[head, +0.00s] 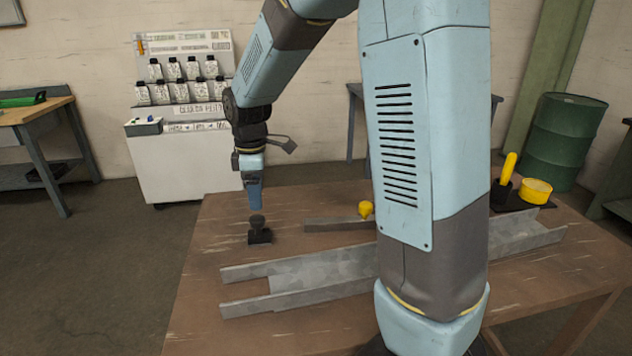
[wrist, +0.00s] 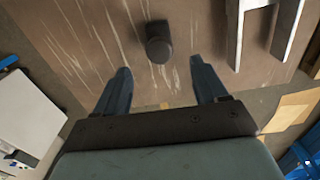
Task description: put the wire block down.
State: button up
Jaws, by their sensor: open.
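A small dark block with a round knob on top, which I take to be the wire block (head: 259,235), stands upright on the brown wooden table (head: 215,290), near its far left part. My gripper (head: 256,203) points down just above the knob and looks clear of it. In the wrist view, the two blue fingers of my gripper (wrist: 160,68) are wide apart with nothing between them. The wire block's dark knob (wrist: 158,48) shows beyond the fingertips, roughly centred between them.
A long grey metal channel (head: 320,268) lies across the table in front of the block. A grey bar (head: 325,224) with a yellow knob (head: 366,209) lies to its right. A yellow cup (head: 536,191) stands at the far right. The table left of the block is clear.

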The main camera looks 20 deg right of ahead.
jog(key=s+d+r+m+t, duration=0.2)
jog(key=s+d+r+m, duration=0.2)
jog(key=s, duration=0.3)
jog(key=s+d+r+m+t, duration=0.1)
jog(key=s+d+r+m, duration=0.3)
jog(key=s, duration=0.4)
jog(key=s+d+r+m+t, duration=0.2)
jog(key=s+d+r+m, duration=0.2)
jog(key=s+m, duration=0.3)
jog(key=shift+s+d+r+t, duration=0.2)
jog(key=shift+s+r+t, duration=0.1)
jog(key=shift+s+r, duration=0.45)
jog(key=shift+w, duration=0.1)
